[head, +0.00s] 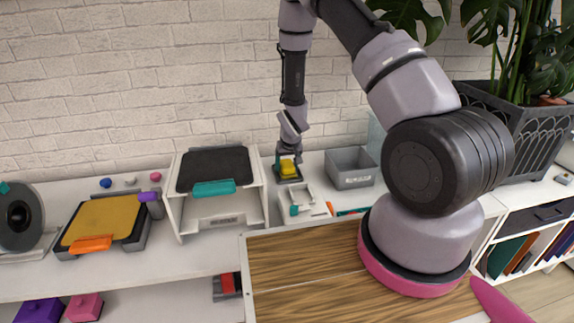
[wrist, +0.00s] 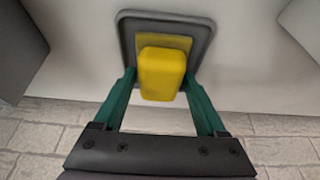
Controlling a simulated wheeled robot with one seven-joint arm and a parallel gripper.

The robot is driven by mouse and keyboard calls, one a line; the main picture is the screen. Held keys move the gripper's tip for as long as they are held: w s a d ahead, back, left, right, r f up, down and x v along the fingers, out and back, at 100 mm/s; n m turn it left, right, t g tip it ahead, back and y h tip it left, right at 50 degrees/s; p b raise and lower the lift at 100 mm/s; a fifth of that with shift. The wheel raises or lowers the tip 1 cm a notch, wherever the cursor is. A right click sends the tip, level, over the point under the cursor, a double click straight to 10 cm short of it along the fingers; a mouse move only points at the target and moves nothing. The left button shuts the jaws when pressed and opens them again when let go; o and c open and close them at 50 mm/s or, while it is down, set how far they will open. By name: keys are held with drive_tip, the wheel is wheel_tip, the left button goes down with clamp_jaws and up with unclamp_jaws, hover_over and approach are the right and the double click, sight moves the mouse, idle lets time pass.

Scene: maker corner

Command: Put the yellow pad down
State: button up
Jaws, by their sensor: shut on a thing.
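The yellow pad (head: 287,167) is at my gripper (head: 288,159) on the white shelf top by the brick wall in the head view. In the wrist view, the yellow pad (wrist: 161,74) shows a raised yellow block over a flatter yellow base. The teal fingers of my gripper (wrist: 160,76) stand on either side of it, shut on it. A grey square tray with a raised rim (wrist: 204,37) lies under the pad. The pad looks within the rim; I cannot tell whether it rests on the tray floor or hovers just above.
A grey bin (head: 351,168) stands just right of the tray. A white stand with a black top and teal handle (head: 214,188) is to the left. A small white holder (head: 298,197) is in front. A yellow-topped board (head: 102,222) lies further left.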

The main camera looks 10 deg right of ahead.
drive_tip(key=o, duration=1.4)
drive_tip(key=shift+f, duration=0.1)
drive_tip(key=s+d+r+m, duration=0.1)
drive_tip(key=s+r, duration=0.3)
drive_tip(key=r, duration=0.8)
drive_tip(key=s+d+r+m+t+y, duration=0.1)
drive_tip(key=s+r, duration=0.3)
drive_tip(key=r, duration=0.8)
drive_tip(key=s+d+r, duration=0.2)
drive_tip(key=s+r, duration=0.1)
drive_tip(key=r, duration=0.8)
drive_tip(key=s+d+r+m+t, duration=0.1)
drive_tip(key=s+r, duration=0.6)
drive_tip(key=s, duration=0.2)
drive_tip(key=s+r+m+y, duration=0.1)
drive_tip(key=s+r, duration=0.6)
drive_tip(key=s, duration=0.3)
drive_tip(key=shift+d+t, duration=0.4)
